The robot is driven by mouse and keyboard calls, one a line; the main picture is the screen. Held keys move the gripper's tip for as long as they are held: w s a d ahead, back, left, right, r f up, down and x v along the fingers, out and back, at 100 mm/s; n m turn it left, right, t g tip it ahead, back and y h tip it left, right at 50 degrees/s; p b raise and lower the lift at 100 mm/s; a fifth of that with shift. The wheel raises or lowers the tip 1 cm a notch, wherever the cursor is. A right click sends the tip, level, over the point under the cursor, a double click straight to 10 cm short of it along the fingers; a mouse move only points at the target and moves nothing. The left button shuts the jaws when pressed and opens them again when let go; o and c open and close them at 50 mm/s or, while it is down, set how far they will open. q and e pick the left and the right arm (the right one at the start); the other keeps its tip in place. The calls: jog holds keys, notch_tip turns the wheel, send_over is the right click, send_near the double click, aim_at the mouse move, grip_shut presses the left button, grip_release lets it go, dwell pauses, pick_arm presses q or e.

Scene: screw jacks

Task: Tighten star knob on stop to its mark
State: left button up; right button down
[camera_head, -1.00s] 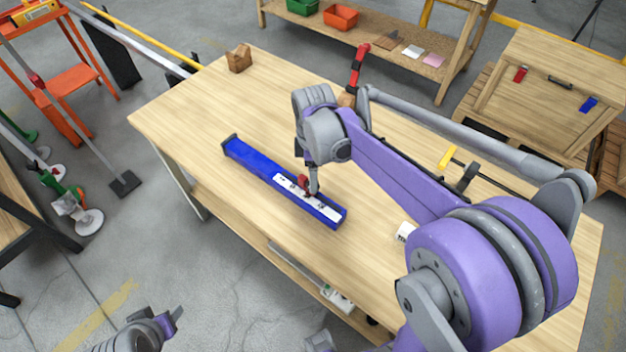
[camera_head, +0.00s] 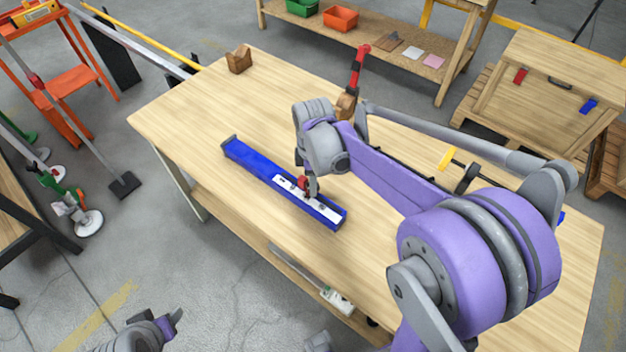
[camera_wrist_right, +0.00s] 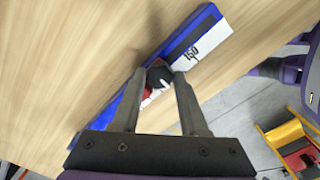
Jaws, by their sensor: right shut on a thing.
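A long blue stop rail (camera_head: 258,164) lies diagonally on the workbench, with a white scale strip (camera_head: 318,207) along its near right part. In the right wrist view the strip (camera_wrist_right: 201,48) shows the number 150. A small red stop sits on the rail, and its dark star knob (camera_wrist_right: 159,77) shows between the fingers. My right gripper (camera_head: 306,192) is over the stop from above, and in the right wrist view its fingers (camera_wrist_right: 158,82) are shut on the knob. The knob's mark cannot be made out. My left gripper (camera_head: 176,316) is low at the left, empty, clear of the bench.
A wooden block (camera_head: 239,61) stands at the bench's far left corner. A red-handled tool (camera_head: 358,66) stands behind my right arm. A bar clamp with a yellow end (camera_head: 447,158) lies at the right. Bench around the rail's left side is clear.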

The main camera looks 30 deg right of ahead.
jog(key=shift+m+b, duration=0.3)
jog(key=shift+m, duration=2.2)
jog(key=shift+c, duration=2.1)
grip_release()
jog(key=shift+r, duration=0.1)
notch_tip(320, 180, up, 11)
jog(key=shift+p, duration=0.4)
